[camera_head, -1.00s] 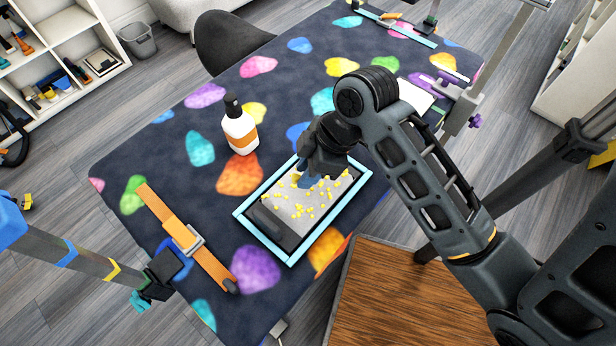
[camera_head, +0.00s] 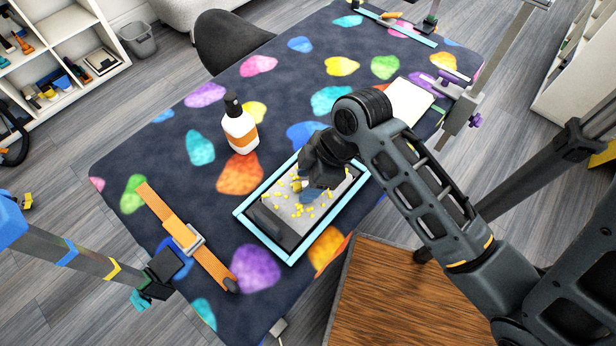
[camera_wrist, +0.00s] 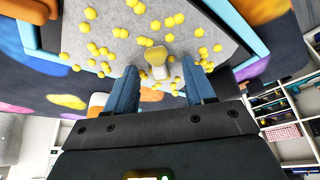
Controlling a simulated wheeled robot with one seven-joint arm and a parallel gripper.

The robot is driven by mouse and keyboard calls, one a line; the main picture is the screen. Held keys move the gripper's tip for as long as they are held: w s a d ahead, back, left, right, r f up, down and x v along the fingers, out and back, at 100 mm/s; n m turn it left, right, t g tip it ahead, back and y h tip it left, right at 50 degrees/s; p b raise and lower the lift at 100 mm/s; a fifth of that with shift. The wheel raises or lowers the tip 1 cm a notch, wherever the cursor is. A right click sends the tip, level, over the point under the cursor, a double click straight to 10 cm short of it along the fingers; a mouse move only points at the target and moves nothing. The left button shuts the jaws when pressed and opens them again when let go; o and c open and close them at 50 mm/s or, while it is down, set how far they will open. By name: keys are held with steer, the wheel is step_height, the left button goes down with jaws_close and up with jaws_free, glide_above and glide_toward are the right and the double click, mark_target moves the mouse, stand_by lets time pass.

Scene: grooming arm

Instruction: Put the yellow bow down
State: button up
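A small yellow piece with a pale lower part, probably the yellow bow (camera_wrist: 157,58), stands out on the grey surface of the tray in the wrist view. It lies between and just past my fingertips, with a gap on both sides. My gripper (camera_wrist: 160,76) has its two blue fingers apart and is empty. In the head view my gripper (camera_head: 314,192) is over the right part of the light-blue-rimmed tray (camera_head: 268,245), and the bow cannot be told apart there. Many small yellow balls (camera_head: 304,209) are scattered on the tray's grey surface.
A white bottle with an orange label (camera_head: 240,132) stands left of the tray. An orange strap with a buckle (camera_head: 170,217) lies at the table's left end. A pale pad (camera_head: 408,101) lies behind my arm.

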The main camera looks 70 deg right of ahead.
steer(key=p+v, duration=0.2)
steer(key=v, duration=1)
steer(key=a+f+m+t+h, duration=0.2)
steer(key=a+m+t+h, duration=0.1)
steer(key=a+m+t, duration=0.15)
steer(key=s+a+r+t+y, duration=0.1)
steer(key=s+a+r+t, duration=0.5)
steer(key=r, duration=0.3)
steer(key=shift+s+a+r, duration=0.3)
steer(key=shift+a+r, duration=0.05)
steer(key=shift+a, duration=0.5)
